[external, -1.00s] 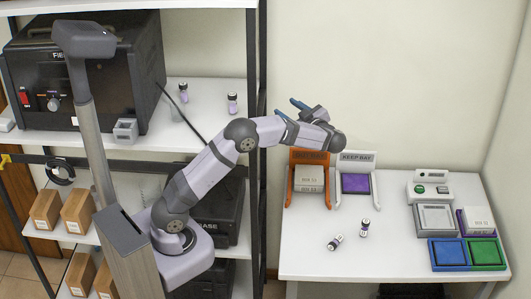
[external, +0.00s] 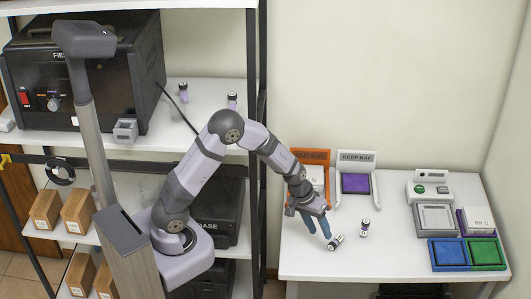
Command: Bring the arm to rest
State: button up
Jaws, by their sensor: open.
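My gripper (external: 318,225) is over the left front part of the white table (external: 395,262), pointing down with its blue fingers apart and empty. Just right of its fingertips a small vial (external: 335,242) with a dark cap lies on its side; I cannot tell whether they touch. A second vial (external: 365,228) stands a little further right, apart from the gripper. My arm partly covers the orange bay (external: 309,157) behind it.
The keep bay (external: 356,184) with a purple pad stands at the table's back. Shelving (external: 258,110) stands left of the table.

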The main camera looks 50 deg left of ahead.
jog(key=s+a+m+g+y, duration=0.1)
jog(key=s+a+g, duration=0.1)
jog(key=s+a, duration=0.35)
jog(key=s+a+r+m+g+y, duration=0.1)
jog(key=s+a+g, duration=0.1)
jog(key=s, duration=0.6)
jog(key=s+a+m+g+y, duration=0.1)
jog(key=s+a, duration=0.2)
jog(key=s, duration=0.4)
jog(key=a+r+n+t, duration=0.1)
jog(key=a+r+t, duration=0.1)
jog(key=a+r, duration=0.3)
jog(key=shift+s+a+r, duration=0.3)
jog(key=shift+s+r, duration=0.1)
jog(key=shift+o, duration=0.2)
jog(key=shift+a, duration=0.2)
